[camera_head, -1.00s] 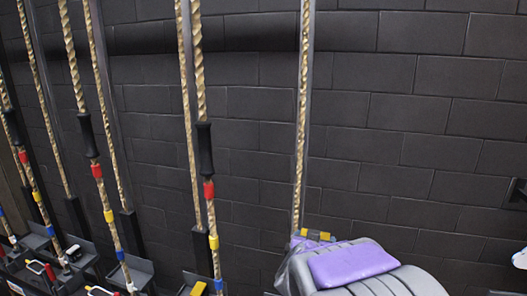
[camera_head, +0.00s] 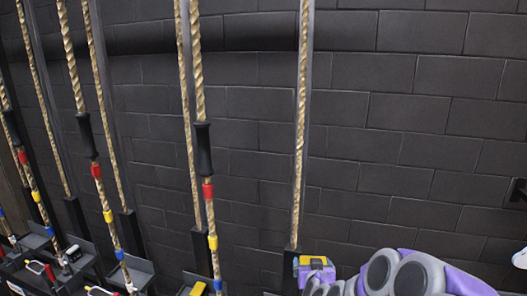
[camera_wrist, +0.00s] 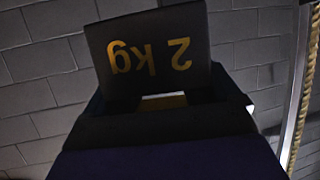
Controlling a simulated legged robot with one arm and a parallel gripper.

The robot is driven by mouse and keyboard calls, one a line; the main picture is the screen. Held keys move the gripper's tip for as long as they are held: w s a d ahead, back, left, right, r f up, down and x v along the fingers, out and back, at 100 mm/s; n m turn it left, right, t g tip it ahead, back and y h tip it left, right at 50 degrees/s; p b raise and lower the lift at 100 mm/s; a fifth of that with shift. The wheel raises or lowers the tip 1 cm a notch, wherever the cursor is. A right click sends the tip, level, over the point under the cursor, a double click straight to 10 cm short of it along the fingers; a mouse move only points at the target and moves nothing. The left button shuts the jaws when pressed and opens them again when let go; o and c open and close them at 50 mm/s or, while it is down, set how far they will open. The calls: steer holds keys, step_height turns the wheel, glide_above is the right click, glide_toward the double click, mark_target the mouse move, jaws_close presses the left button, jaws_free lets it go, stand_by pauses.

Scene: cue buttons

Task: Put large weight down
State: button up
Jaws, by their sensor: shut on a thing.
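The large weight (camera_wrist: 150,58) is a dark block with gold "2 kg" lettering, upside down in the wrist view. My gripper (camera_wrist: 163,100), dark with a purple body, is shut on the weight's near end. The contact itself is hard to see in the dark. In the head view, my purple and grey arm fills the lower right, and a purple and yellow piece shows at its far end near the wall. I cannot tell there what is gripper and what is weight. No surface shows directly under the weight.
Several ropes hang along the dark brick wall (camera_head: 400,130), with black sleeves and red, yellow and blue bands. Dark trays (camera_head: 150,272) with small items, including a red-handled clip (camera_head: 40,268), line the lower left. A yellow piece (camera_head: 198,289) lies at the bottom centre. A white object shows at the right edge.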

steer(key=shift+w+a+f+n+y, duration=0.1)
steer(key=shift+a+f+n+y, duration=0.1)
steer(key=shift+f, duration=0.15)
steer(key=shift+w+a+f+n+y, duration=0.1)
steer(key=shift+f+y, duration=0.1)
steer(key=shift+f, duration=0.15)
steer(key=w+d+f+m+g+h+p, duration=0.2)
steer(key=w+d+f+m+g+h, duration=0.2)
steer(key=d+f+m+h, duration=0.75)
steer(key=shift+s+d+f+m+g+b, duration=0.15)
steer(key=shift+s+d+f+g, duration=0.45)
steer(key=shift+f, duration=1.55)
steer(key=shift+s+d+f+m+g+b, duration=0.1)
steer(key=shift+s+d+f+g+b, duration=0.45)
steer(key=shift+f, duration=1.55)
steer(key=shift+s+d+f+m+g+p, duration=0.1)
steer(key=shift+s+d+f+g, duration=0.25)
steer(key=shift+d+f, duration=1.2)
steer(key=shift+a+f, duration=0.55)
steer(key=shift+a, duration=0.15)
